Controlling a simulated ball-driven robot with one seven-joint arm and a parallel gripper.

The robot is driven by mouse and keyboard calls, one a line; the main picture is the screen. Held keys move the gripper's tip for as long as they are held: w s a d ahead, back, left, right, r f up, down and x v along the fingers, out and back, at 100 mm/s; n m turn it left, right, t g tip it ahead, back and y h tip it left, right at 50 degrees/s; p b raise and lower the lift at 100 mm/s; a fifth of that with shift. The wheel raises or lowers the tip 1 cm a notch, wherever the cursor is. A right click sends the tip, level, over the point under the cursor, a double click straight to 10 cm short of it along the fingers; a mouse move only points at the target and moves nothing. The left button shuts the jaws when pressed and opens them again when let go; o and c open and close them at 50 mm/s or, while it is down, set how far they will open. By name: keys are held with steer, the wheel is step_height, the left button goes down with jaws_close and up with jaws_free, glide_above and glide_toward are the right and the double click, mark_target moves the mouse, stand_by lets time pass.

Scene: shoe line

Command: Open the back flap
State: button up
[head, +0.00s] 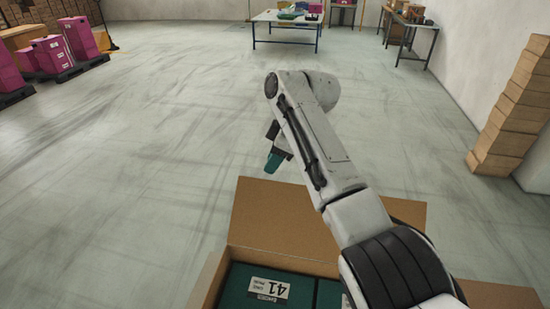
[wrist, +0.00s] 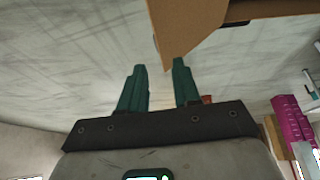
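The brown cardboard box (head: 500,294) stands open at the bottom of the head view. Its back flap (head: 275,215) rises beyond the box opening, with part of it hidden behind my arm. My gripper (head: 271,166) hangs beyond the flap's top edge, its teal fingers pointing down. In the wrist view my gripper (wrist: 159,70) shows two teal fingers spread apart with nothing between them. A cardboard corner (wrist: 188,30), probably of the flap, lies just ahead of the fingertips, nearer the right finger. I cannot tell whether they touch.
Teal shoe boxes lie in the carton, one with a white label (head: 269,289) reading 41. Cartons (head: 512,110) are stacked at the right wall. Tables (head: 288,22) stand at the back and magenta boxes (head: 52,52) on dark pallets at the left. The floor between is clear.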

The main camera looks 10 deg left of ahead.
steer(key=shift+d, duration=0.1)
stand_by(0.3)
steer(key=b+v, duration=0.2)
steer(key=v, duration=0.8)
steer(key=shift+r, duration=0.35)
steer(key=shift+d, duration=0.1)
